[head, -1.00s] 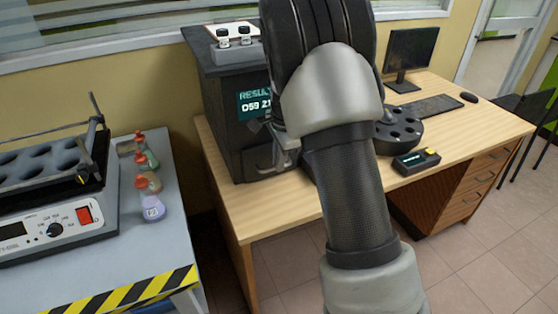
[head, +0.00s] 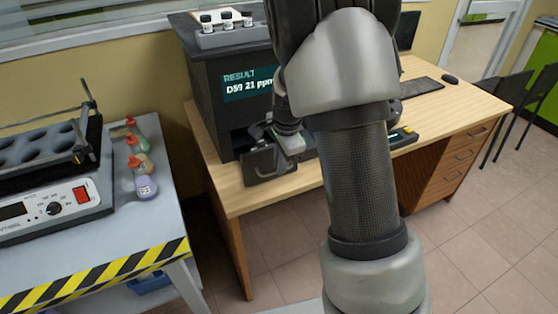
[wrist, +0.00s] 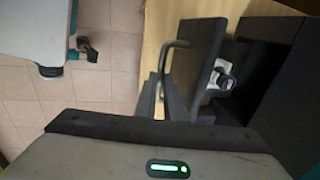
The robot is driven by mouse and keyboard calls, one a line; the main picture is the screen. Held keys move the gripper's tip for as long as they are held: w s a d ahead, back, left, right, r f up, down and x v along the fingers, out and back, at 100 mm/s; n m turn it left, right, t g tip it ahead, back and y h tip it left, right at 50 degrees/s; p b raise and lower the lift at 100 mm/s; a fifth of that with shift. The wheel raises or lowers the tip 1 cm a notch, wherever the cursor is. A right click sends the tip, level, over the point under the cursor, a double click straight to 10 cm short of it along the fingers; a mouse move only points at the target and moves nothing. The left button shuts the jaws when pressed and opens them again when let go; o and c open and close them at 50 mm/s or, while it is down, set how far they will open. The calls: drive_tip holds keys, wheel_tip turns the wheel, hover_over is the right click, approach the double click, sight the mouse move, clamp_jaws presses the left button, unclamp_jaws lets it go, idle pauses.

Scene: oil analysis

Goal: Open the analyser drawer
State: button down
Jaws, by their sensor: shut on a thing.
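The black analyser (head: 225,110) stands on the wooden desk with its screen lit, reading "RESULT D59 21 ppm". Its drawer (head: 268,166) is pulled out of the lower front, with a dark gap behind the front panel. In the wrist view the drawer front (wrist: 197,62) stands away from the analyser body, and a small vial-like thing (wrist: 220,76) sits behind it. The curved metal handle (wrist: 166,58) runs down to my gripper (wrist: 168,103), which is shut on it. In the head view my gripper (head: 283,142) is at the drawer, partly hidden by my arm.
Vials stand in a grey rack (head: 228,32) on the analyser. A side table (head: 160,235) at left bears a heater with a dial (head: 50,210) and several small flasks (head: 140,163). The desk (head: 300,183) has some bare top right of the drawer.

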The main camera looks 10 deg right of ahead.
drive_tip(key=shift+w, duration=0.1)
drive_tip(key=c, duration=1.8)
unclamp_jaws()
drive_tip(key=shift+c, duration=0.2)
drive_tip(key=shift+r, duration=0.1)
drive_tip(key=s+r+p, duration=0.3)
drive_tip(key=r+p, duration=0.1)
drive_tip(key=r, duration=1.3)
drive_tip(key=shift+s+d, duration=0.15)
drive_tip(key=shift+d, duration=0.15)
